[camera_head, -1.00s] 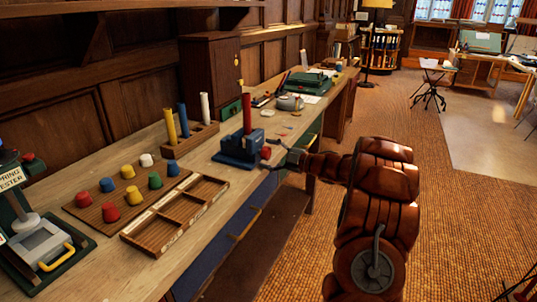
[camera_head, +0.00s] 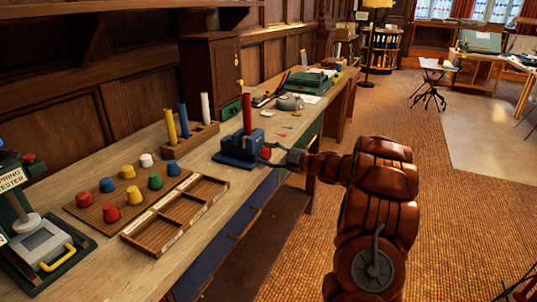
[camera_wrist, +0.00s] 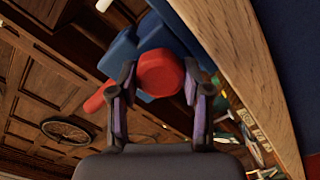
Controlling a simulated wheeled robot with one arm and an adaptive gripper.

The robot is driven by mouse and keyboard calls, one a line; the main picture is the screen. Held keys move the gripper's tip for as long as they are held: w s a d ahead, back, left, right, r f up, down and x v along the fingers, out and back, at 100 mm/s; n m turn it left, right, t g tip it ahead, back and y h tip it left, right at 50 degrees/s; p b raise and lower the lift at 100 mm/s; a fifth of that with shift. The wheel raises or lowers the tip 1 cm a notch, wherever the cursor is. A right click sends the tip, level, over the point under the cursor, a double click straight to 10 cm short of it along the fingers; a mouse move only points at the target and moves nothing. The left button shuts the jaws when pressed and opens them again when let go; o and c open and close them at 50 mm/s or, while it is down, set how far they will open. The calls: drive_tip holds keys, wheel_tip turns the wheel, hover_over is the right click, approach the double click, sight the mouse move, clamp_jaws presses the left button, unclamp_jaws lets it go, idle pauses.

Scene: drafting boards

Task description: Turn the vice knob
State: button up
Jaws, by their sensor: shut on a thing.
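The blue vice (camera_head: 238,148) stands on the wooden bench near its front edge, with a red rod (camera_head: 247,114) upright in it. Its red knob (camera_head: 266,154) faces the room side. In the wrist view the red knob (camera_wrist: 160,74) sits between my gripper's two fingers, in front of the blue vice body (camera_wrist: 150,38). My gripper (camera_head: 276,156) reaches in from the right and is shut on the knob. The wrist view shows both fingertips of my gripper (camera_wrist: 159,84) at the knob's sides. The far side of the knob is hidden.
The spring tester (camera_head: 38,240) is at the left.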

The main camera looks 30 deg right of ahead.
drive_tip(key=m+p, duration=0.2)
drive_tip(key=shift+r+p, duration=0.15)
drive_tip(key=shift+p, duration=0.25)
drive_tip(key=shift+m+p, duration=0.6)
drive_tip(key=shift+m, duration=0.1)
drive_tip(key=o, duration=1.2)
drive_tip(key=shift+c, duration=0.2)
drive_tip(key=v, duration=1.2)
